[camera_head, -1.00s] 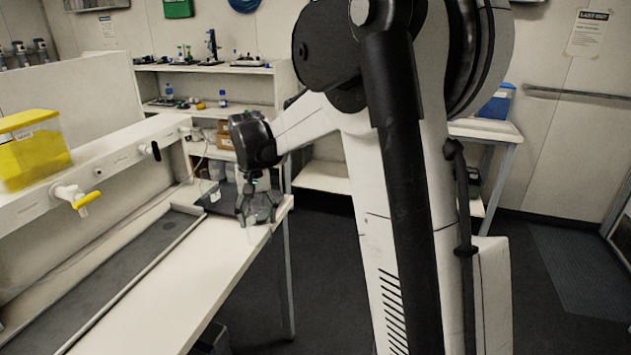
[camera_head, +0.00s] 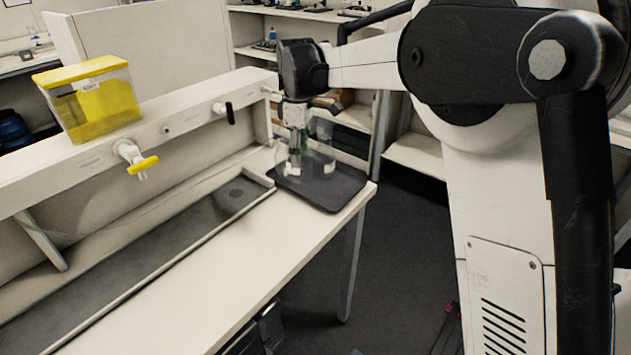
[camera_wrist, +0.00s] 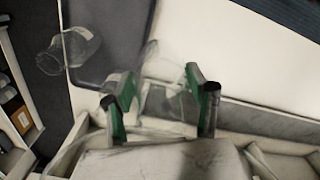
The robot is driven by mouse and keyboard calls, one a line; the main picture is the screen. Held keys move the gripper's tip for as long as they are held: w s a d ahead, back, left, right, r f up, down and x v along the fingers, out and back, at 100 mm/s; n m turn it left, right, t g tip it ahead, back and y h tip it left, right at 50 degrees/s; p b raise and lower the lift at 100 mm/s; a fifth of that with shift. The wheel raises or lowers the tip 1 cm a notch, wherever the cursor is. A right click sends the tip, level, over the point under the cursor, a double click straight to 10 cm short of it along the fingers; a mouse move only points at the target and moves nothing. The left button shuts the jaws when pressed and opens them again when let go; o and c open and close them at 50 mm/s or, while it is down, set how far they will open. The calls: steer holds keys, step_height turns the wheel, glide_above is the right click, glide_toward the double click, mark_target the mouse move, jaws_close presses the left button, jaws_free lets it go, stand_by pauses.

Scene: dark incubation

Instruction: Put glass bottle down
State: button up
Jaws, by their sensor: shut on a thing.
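My gripper (camera_head: 294,152) is over the dark tray (camera_head: 335,191) at the far end of the white bench. In the wrist view, the green-and-black fingers of my gripper (camera_wrist: 162,97) are shut on a clear glass bottle (camera_wrist: 163,68). Its outline is faint, and whether its base touches the tray cannot be told. A second clear glass bottle (camera_wrist: 80,47) shows near the tray's edge (camera_wrist: 84,76) in the wrist view, beside the held one. In the head view, clear glass (camera_head: 322,155) shows just right of my gripper, and the two bottles overlap there.
A yellow-lidded container (camera_head: 92,100) sits on the ledge at left, above a tap with a yellow handle (camera_head: 140,163). A long dark sink strip (camera_head: 130,252) runs along the bench. The bench top (camera_head: 215,285) in front is clear. Shelves (camera_head: 272,30) stand behind.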

steer(key=a, duration=0.1)
steer(key=a+n, duration=0.1)
steer(key=shift+s+a+r, duration=0.1)
steer(key=shift+s+a, duration=0.1)
steer(key=shift+a, duration=0.1)
steer(key=shift+n, duration=0.3)
steer(key=shift+w+d+f+p, duration=0.2)
steer(key=shift+w+d+f, duration=0.5)
steer(key=shift+d+f, duration=1.1)
steer(key=shift+w+d+f+p, duration=0.25)
steer(key=shift+w+d+f, duration=0.4)
steer(key=shift+d+f, duration=1.15)
steer(key=shift+w+d+f+p, duration=0.2)
steer(key=shift+w+d+f, duration=0.5)
steer(key=shift+d+f, duration=1.1)
steer(key=shift+a+f, duration=0.1)
steer(key=shift+f, duration=0.05)
steer(key=o, duration=1.3)
